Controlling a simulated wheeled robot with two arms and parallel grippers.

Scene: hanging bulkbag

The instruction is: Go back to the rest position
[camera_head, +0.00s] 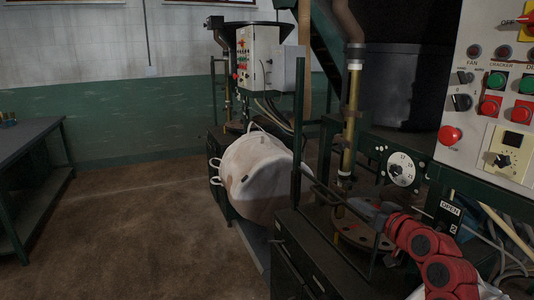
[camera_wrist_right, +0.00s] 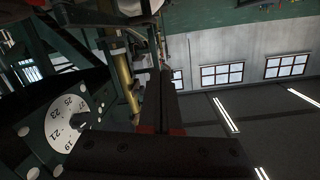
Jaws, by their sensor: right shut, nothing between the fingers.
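My right gripper (camera_head: 358,207) is at the end of my red-jointed arm, which comes in from the lower right in the head view. It is over the dark machine frame, below the numbered dial (camera_head: 401,169). In the right wrist view its two dark fingers (camera_wrist_right: 168,85) lie together, shut, with nothing between them. My left gripper is not in view. A white bulk bag (camera_head: 262,175) with loops hangs tilted beside the machine, left of my right gripper and apart from it.
A control panel (camera_head: 495,100) with several buttons stands close at the right. A brass-coloured pipe (camera_head: 350,125) rises behind my right gripper. A dark table (camera_head: 35,150) is at the far left. The brown floor (camera_head: 135,235) between table and machine is clear.

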